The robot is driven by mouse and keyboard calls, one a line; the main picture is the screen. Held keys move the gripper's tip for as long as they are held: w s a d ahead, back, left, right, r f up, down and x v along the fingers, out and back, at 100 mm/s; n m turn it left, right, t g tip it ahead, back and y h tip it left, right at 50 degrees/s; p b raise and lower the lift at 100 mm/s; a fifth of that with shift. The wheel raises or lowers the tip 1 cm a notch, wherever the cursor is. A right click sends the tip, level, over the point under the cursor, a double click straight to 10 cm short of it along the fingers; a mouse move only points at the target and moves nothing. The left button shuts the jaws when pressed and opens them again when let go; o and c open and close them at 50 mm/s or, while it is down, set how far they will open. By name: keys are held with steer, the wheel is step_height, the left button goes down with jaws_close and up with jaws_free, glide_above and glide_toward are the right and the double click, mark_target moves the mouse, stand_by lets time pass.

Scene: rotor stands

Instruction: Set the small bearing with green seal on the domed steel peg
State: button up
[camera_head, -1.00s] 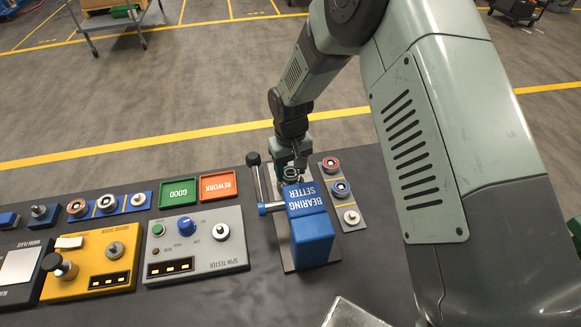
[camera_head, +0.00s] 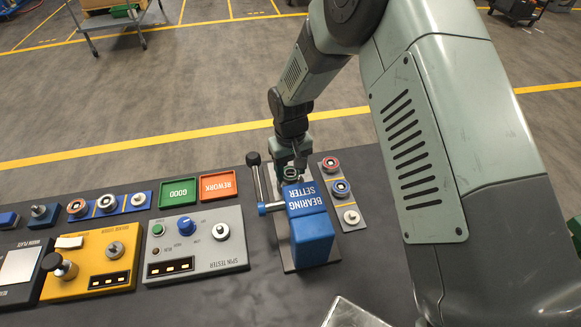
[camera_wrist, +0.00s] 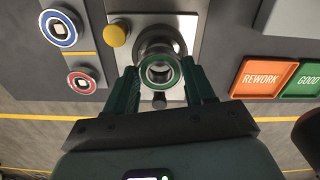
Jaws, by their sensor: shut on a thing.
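My gripper (camera_wrist: 160,82) is shut on the small bearing with green seal (camera_wrist: 176,76), one finger on each side of it. In the wrist view the bearing's ring faces the camera, in front of a round steel part (camera_wrist: 154,36) on the pale plate of the bearing setter. Grey metal shows through the bearing's bore; I cannot tell whether this is the domed steel peg or whether the bearing touches it. In the head view my gripper (camera_head: 290,168) is at the far end of the blue bearing setter (camera_head: 311,240), which partly hides the plate there.
A strip beside the setter carries a red-ringed piece (camera_head: 331,164), a blue-ringed piece (camera_head: 341,188) and a plain steel piece (camera_head: 350,217). The setter's lever (camera_head: 256,178) stands at its left. Green GOOD (camera_head: 177,193) and orange REWORK (camera_head: 217,186) trays lie further left.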

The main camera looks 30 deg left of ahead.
steer(key=shift+f, duration=0.9)
stand_by(1.3)
steer(key=o, duration=1.5)
step_height(320, 180, up, 8)
stand_by(0.8)
stand_by(0.4)
